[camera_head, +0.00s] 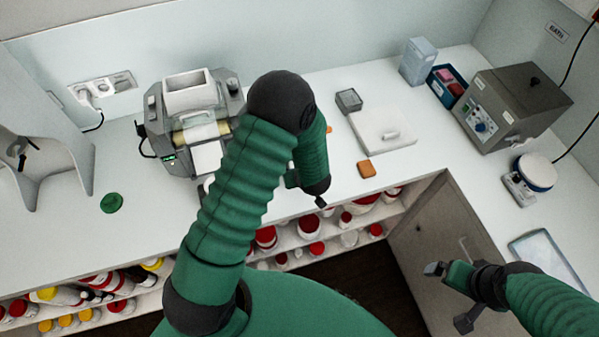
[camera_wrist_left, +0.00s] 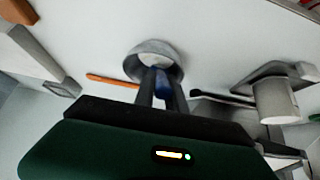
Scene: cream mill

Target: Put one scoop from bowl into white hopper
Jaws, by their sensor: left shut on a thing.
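My left gripper (camera_wrist_left: 162,98) is shut on a blue handle (camera_wrist_left: 162,82), which looks like the scoop's. The grey-white bowl (camera_wrist_left: 150,52) is directly beyond the fingertips in the left wrist view. The handle's far end overlaps the bowl; the scoop head and any contents cannot be made out. In the head view my left arm hides the bowl and scoop. The white hopper (camera_head: 190,92) tops the grey mill (camera_head: 160,128), left of that arm. My right gripper (camera_head: 452,296) is open and empty at lower right, in front of the cabinet.
A white tile (camera_head: 388,138), a grey box (camera_head: 348,100) and an orange block (camera_head: 367,169) lie right of my left arm. An orange strip (camera_wrist_left: 112,80) lies beside the bowl. A grey bath unit (camera_head: 515,105) stands at right. The counter left of the mill is mostly clear.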

